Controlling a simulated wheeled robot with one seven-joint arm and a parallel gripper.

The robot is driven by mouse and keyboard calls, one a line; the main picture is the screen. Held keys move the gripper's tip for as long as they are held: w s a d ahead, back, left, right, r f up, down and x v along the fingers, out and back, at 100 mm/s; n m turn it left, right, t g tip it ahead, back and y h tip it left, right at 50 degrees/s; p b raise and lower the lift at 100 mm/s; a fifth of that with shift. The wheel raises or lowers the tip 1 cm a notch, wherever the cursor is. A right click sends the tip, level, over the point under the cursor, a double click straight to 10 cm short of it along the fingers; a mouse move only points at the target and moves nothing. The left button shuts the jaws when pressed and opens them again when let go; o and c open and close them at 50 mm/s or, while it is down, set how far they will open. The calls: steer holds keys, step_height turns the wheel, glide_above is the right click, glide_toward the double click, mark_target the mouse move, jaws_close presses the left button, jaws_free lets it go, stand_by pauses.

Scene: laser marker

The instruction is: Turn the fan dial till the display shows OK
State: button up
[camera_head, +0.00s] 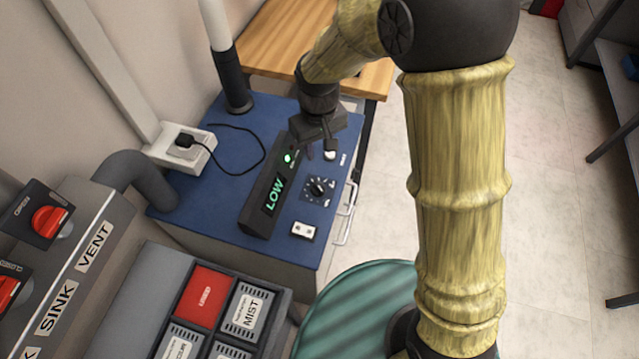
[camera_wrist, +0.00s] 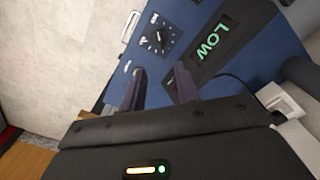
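The fan dial (camera_head: 318,188) is a black knob with white scale marks on the blue top of a cabinet. It also shows in the wrist view (camera_wrist: 157,41), beyond my fingertips. The black display (camera_head: 272,197) beside it reads LOW in green letters, also legible in the wrist view (camera_wrist: 212,43). My gripper (camera_head: 320,153) hangs above the panel near a white round button, on the far side of the dial and apart from it. In the wrist view my gripper's two fingers (camera_wrist: 160,84) stand apart with nothing between them.
A green light (camera_head: 288,158) glows at the display's far end. A white socket (camera_head: 303,231) sits nearer than the dial. A plugged black cable (camera_head: 238,150) crosses the cabinet top at left. Red knobs (camera_head: 50,220) and labelled boxes (camera_head: 206,297) stand at front left. A pale handle (camera_head: 346,212) edges the cabinet.

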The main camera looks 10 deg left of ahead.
mark_target(319, 188)
step_height(319, 188, down, 17)
steer(key=shift+d+p, duration=0.1)
steer(key=shift+p, duration=0.7)
jaws_close()
